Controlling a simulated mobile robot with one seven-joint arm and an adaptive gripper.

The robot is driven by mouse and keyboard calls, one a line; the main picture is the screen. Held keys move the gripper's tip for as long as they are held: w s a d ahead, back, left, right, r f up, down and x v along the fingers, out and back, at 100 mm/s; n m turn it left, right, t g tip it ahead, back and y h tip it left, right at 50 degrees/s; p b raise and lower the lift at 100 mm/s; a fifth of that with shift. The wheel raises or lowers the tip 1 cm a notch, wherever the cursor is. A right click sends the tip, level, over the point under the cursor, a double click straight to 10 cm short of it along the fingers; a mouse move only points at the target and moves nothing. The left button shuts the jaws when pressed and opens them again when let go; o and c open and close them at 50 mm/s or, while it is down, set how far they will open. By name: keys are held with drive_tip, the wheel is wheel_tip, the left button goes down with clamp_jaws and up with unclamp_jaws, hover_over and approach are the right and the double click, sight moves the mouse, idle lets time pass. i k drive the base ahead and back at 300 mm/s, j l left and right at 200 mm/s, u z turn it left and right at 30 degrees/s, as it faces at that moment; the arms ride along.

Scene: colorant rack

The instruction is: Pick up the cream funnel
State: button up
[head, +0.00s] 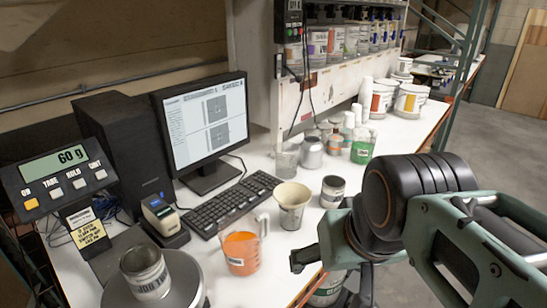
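The cream funnel (293,193) is in the head view, right of the keyboard on the white bench. Its wide mouth faces up. Its lower part meets a clear labelled vessel (291,217); I cannot tell if it sits inside it or in front of it. My gripper (326,272) is at the lower middle, nearer the camera, below and right of the funnel and apart from it. One dark fingertip points left over the bench's front edge. The other finger is partly hidden by the arm, so its opening is unclear.
A beaker of orange liquid (241,247) stands left of the funnel, and a labelled metal can (332,191) to its right. A grey cup (287,161) and bottles stand behind. The keyboard (234,203), monitor (203,118) and scale with a can (145,272) fill the left.

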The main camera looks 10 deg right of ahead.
sight(292, 195)
drive_tip(key=i+l+u, duration=0.15)
drive_tip(key=l, duration=0.2)
drive_tip(key=i+l+u, duration=0.2)
drive_tip(key=l, duration=0.2)
drive_tip(key=i+l+u, duration=0.15)
drive_tip(key=l, duration=0.2)
drive_tip(key=l+u, duration=0.2)
drive_tip(key=l, duration=0.2)
drive_tip(key=i+l, duration=0.1)
drive_tip(key=l, duration=0.15)
drive_tip(key=i+l+z, duration=0.1)
drive_tip(key=l+u, duration=0.3)
drive_tip(key=k+j, duration=0.05)
drive_tip(key=j, duration=0.05)
